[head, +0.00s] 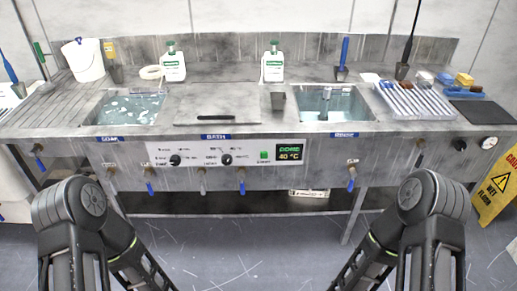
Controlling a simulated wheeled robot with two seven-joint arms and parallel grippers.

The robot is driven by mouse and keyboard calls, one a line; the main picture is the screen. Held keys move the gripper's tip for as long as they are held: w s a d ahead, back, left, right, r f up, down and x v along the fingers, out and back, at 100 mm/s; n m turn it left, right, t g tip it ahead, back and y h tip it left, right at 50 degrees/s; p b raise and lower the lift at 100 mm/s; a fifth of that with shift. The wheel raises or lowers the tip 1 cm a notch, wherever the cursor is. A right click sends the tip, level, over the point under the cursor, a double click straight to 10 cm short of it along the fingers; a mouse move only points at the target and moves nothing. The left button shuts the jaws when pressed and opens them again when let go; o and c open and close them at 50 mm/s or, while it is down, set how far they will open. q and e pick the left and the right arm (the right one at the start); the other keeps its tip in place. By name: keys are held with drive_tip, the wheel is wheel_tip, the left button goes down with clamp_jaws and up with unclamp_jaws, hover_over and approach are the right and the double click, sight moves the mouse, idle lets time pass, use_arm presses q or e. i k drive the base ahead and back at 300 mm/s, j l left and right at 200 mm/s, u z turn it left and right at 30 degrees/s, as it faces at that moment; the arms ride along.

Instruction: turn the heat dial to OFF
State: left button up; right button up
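The white control panel (205,153) is on the front of the bench, below the blue BATH label. It carries two black round knobs, a left knob (175,160) and a right knob (226,159). The small print around them is too blurred to tell for sure which is the heat dial or where each one points. A dark display (289,152) at the panel's right end shows a green word, seemingly DONE, and 40 °C. My two arms show at the bottom left and bottom right, away from the panel. Neither gripper is in the picture.
Blue-handled taps (150,187) hang below the panel along the bench front. A green button (264,155) sits left of the display. Two sinks, a left sink (95,112) and a right sink, flank the middle. A yellow wet-floor sign (499,182) stands at right.

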sight(226, 159)
drive_tip(key=i+l+u, duration=0.15)
drive_tip(key=l, duration=0.2)
drive_tip(key=i+l+u, duration=0.15)
drive_tip(key=l, duration=0.2)
drive_tip(key=i+l+u, duration=0.15)
drive_tip(key=l, duration=0.2)
drive_tip(key=i+l+u, duration=0.15)
drive_tip(key=l, duration=0.25)
drive_tip(key=l+u, duration=0.1)
drive_tip(key=l, duration=0.3)
drive_tip(key=i, duration=0.05)
